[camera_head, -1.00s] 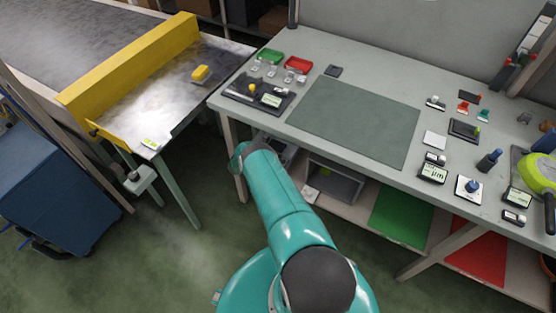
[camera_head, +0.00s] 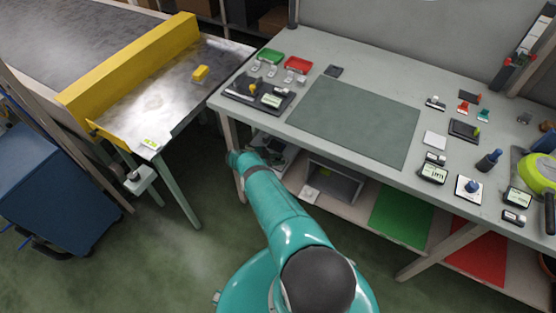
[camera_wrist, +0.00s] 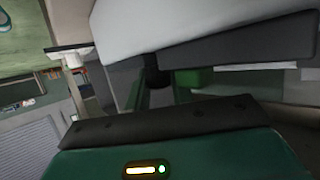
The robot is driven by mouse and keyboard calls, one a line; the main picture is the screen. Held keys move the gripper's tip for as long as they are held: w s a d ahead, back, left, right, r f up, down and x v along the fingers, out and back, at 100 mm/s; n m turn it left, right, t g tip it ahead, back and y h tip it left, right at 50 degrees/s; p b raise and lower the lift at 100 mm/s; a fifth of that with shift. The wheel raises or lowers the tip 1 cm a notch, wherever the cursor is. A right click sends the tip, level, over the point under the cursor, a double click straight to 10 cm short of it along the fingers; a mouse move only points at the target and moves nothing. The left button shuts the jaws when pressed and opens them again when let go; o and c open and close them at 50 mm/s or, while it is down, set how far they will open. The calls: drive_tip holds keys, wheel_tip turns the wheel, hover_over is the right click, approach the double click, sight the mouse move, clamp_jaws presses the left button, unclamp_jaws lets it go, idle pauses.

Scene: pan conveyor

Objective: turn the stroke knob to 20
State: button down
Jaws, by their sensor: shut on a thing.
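In the wrist view a dark, round knob-like part (camera_wrist: 156,74) shows below a pale grey body with a dark edge. It looks like the stroke knob, but its scale and pointer cannot be read. My gripper (camera_wrist: 158,84) is close around this dark part and appears shut on it; the fingertips are partly hidden.
A yellow block (camera_head: 200,72) lies on the pan beside a yellow guard (camera_head: 135,68). The workbench (camera_head: 315,55) carries a dark green mat (camera_head: 352,120) and several small parts. A blue cabinet (camera_head: 45,190) stands at the left. Open floor lies between conveyor and bench.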

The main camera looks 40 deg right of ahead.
drive_tip(key=shift+d+r, duration=0.1)
drive_tip(key=shift+d, duration=0.1)
drive_tip(key=c, duration=1.2)
unclamp_jaws()
drive_tip(key=shift+s, duration=0.1)
drive_tip(key=shift+c, duration=0.2)
drive_tip(key=shift+a, duration=0.1)
drive_tip(key=v, duration=1.3)
drive_tip(key=shift+w+a, duration=0.25)
drive_tip(key=shift+a, duration=0.05)
